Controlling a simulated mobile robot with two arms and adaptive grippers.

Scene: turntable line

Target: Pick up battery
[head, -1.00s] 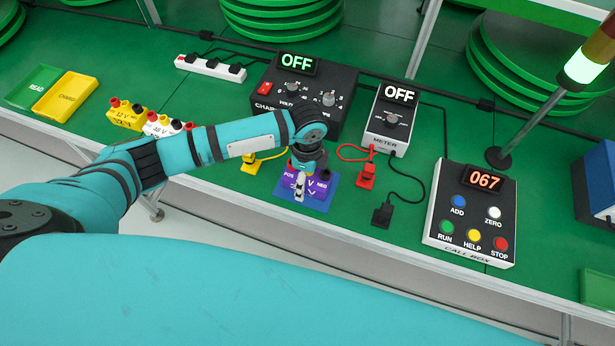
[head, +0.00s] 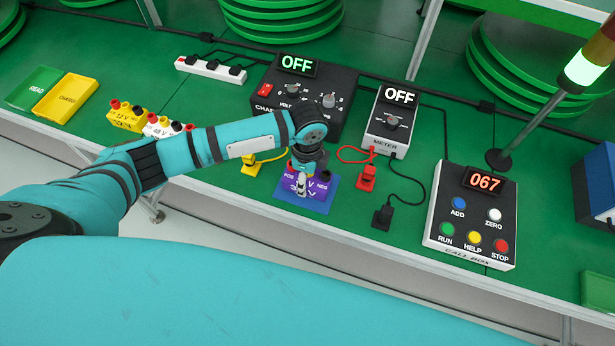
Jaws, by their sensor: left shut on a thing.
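A purple battery (head: 317,189) with POS and NEG marked on top stands on a blue mat (head: 325,206) near the front edge of the green bench. My left gripper (head: 302,187) comes down over it from above and is shut on it, hiding part of its top and label. I cannot tell whether the battery is clear of the mat. A yellow 12 V battery (head: 127,121) and a white 48 V battery (head: 163,131) stand to the left, with red and black terminals. My right gripper is not in view.
A charger (head: 345,110) and a meter (head: 385,128), both reading OFF, stand behind. Yellow, red and black plugs with cables lie nearby. A call box (head: 472,218) showing 067 is at the right. Green and yellow trays (head: 64,111) lie far left.

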